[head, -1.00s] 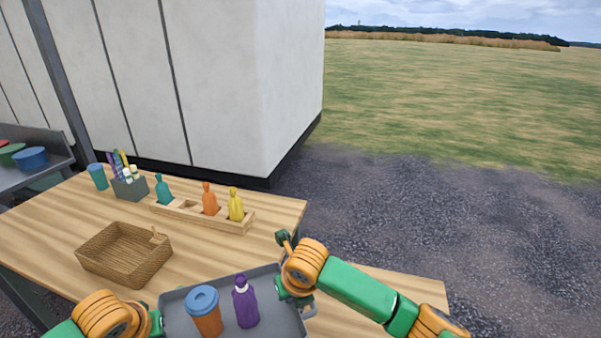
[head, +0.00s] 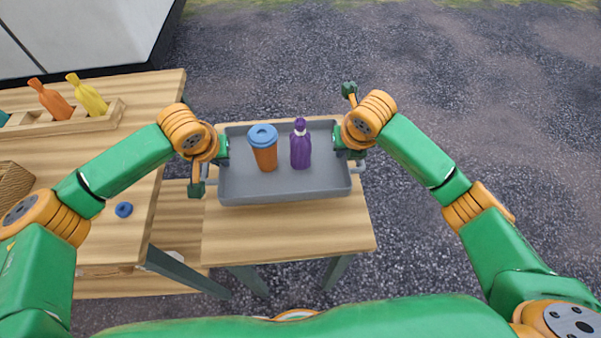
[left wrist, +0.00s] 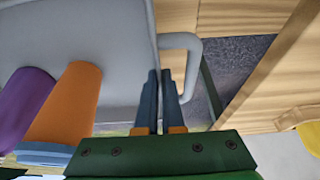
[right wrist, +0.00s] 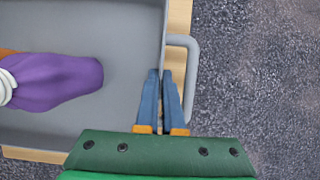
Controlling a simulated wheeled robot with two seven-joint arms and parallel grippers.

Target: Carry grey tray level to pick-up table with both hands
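The grey tray (head: 285,191) is level over the pick-up table (head: 300,235); I cannot tell whether it touches the top. An orange cup with a blue lid (head: 264,150) and a purple bottle (head: 301,148) stand upright in it. My left gripper (left wrist: 160,72) is at the tray's left side, its fingers close together on either side of the rim beside the handle (left wrist: 190,45). My right gripper (right wrist: 160,72) is likewise at the right rim, beside the other handle (right wrist: 192,75). The fingertips partly hide the rim at both sides.
The longer wooden table (head: 118,245) is at left, with a gap beside the pick-up table. It holds a bottle rack (head: 75,123) with orange and yellow bottles, a wicker basket (head: 14,185) and a small blue round thing (head: 124,209). Open gravel (head: 470,110) lies right and behind.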

